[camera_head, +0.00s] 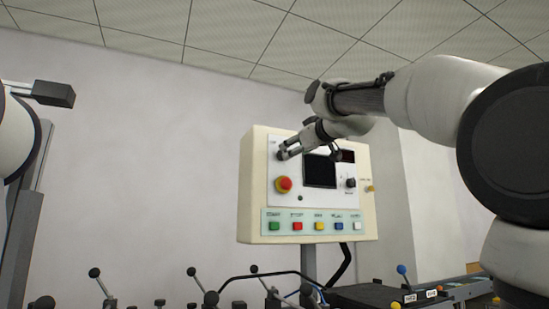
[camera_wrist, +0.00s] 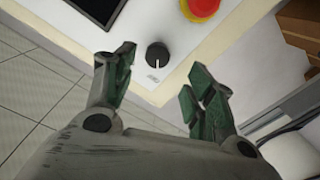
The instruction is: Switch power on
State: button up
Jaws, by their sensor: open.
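A cream control box (camera_head: 248,200) with a white front panel stands on a post in the head view. My gripper (camera_head: 310,154) is in front of the panel's upper part, its two fingers spread. In the wrist view, my open gripper (camera_wrist: 161,72) has a black rotary knob (camera_wrist: 157,55) showing between its fingers, with nothing held. Whether the fingers touch the panel cannot be told. The red emergency button (camera_head: 284,184) on its yellow collar is near that knob and also shows in the wrist view (camera_wrist: 204,5). In the head view, that knob seems hidden behind my gripper.
A dark screen (camera_head: 320,172) sits mid-panel, with another black knob (camera_head: 351,183) to its right. Several coloured push buttons, including a green one (camera_head: 274,226), line the bottom. Black-knobbed levers (camera_head: 211,299) stand below. The wall left of the box is clear.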

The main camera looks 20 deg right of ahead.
jog(key=shift+n, duration=0.3)
jog(key=w, duration=0.7)
jog(key=shift+w+r, duration=0.1)
jog(key=shift+w, duration=0.2)
jog(key=shift+c, duration=0.3)
jog(key=c, duration=1)
